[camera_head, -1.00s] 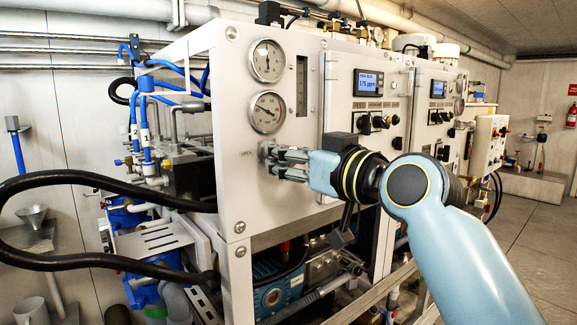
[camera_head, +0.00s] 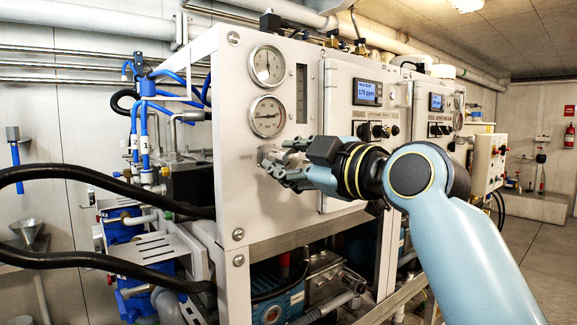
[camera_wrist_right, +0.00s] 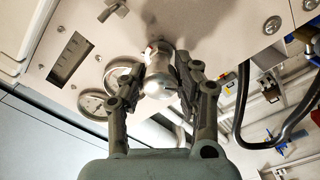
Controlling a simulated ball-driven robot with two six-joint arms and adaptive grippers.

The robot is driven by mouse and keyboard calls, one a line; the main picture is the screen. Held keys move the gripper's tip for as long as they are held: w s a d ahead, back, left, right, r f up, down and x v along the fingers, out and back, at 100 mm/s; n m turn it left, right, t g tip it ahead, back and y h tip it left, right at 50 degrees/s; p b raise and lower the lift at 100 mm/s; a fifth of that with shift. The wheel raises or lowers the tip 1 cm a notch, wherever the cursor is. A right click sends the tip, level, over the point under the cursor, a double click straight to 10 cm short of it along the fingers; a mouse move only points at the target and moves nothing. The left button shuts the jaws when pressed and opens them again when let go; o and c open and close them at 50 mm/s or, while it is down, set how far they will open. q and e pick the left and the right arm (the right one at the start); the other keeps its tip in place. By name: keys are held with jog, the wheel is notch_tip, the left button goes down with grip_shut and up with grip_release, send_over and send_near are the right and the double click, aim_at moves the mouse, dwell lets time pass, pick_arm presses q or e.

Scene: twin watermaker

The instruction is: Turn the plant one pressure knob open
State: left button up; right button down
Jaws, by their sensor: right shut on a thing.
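The plant one pressure knob, a shiny metal knob (camera_wrist_right: 158,72), stands on the pale front panel (camera_head: 238,190) of the near unit, below two round gauges. In the head view it is mostly hidden behind my fingers. My right gripper (camera_head: 277,163) reaches it from the right. In the right wrist view the gripper's two grey fingers (camera_wrist_right: 160,85) are closed on the knob, one on each side. The lower pressure gauge (camera_head: 267,116) is just above the gripper, its needle pointing left. My left gripper is not in view.
The upper gauge (camera_head: 267,66) and a display panel (camera_head: 367,92) with black knobs (camera_head: 378,131) are close by. Thick black hoses (camera_head: 105,175) loop at the left. Pumps and pipes fill the open frame below the panel. Floor (camera_head: 545,255) is clear at the right.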

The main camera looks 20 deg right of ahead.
jog(key=shift+f+n, duration=0.25)
jog(key=shift+n, duration=0.45)
jog(key=c, duration=1.1)
grip_release()
jog(key=shift+c, duration=0.2)
jog(key=shift+o, duration=1.1)
jog(key=shift+r, duration=0.15)
jog(key=shift+s+d, duration=0.1)
jog(key=shift+s, duration=0.1)
jog(key=v, duration=0.7)
